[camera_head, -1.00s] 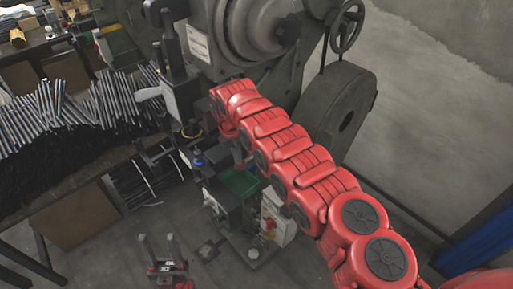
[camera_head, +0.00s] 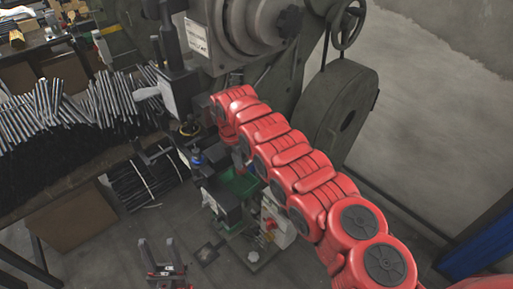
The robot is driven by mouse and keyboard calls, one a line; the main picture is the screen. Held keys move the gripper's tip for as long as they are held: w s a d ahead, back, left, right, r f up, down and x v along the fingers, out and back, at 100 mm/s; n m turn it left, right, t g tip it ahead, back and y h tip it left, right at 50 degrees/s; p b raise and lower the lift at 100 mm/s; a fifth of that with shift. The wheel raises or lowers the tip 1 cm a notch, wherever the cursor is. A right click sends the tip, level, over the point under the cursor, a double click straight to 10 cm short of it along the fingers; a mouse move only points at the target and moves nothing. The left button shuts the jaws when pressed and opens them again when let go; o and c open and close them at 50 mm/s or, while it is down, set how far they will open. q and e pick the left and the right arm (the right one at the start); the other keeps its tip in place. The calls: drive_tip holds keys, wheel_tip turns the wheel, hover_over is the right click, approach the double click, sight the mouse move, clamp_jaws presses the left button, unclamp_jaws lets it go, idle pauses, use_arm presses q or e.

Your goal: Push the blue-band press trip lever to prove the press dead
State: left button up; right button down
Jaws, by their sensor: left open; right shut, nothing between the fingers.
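A small dark fixture with a blue band (camera_head: 197,158) stands below the large grey press (camera_head: 240,35), left of my red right arm. I cannot make out which part is its trip lever. My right arm crosses from the lower right, and its far end lies just above and right of the blue band. The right gripper is hidden from this view. My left gripper (camera_head: 158,250) is at the bottom, open and empty with its fingers upward, well below the blue band and apart from it.
A box with a red button (camera_head: 269,224) stands beside a green-topped dark fixture (camera_head: 240,184), partly behind my arm. Bundles of metal rods (camera_head: 45,115) cover the bench at left. A handwheel (camera_head: 346,25) is at the top.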

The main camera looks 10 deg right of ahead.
drive_tip(key=shift+f, duration=0.15)
drive_tip(key=shift+f+b, duration=0.6)
drive_tip(key=shift+b, duration=0.05)
drive_tip(key=shift+r, duration=0.3)
drive_tip(key=shift+r+p, duration=0.1)
drive_tip(key=shift+p, duration=0.3)
drive_tip(key=shift+s+r+p, duration=0.1)
drive_tip(key=shift+r+p, duration=0.25)
drive_tip(key=shift+r, duration=0.05)
drive_tip(key=r+p, duration=0.1)
drive_tip(key=s+a+r+p, duration=0.1)
drive_tip(key=a+r+p, duration=0.1)
drive_tip(key=r, duration=0.1)
drive_tip(key=shift+s+a, duration=0.15)
drive_tip(key=shift+s, duration=0.1)
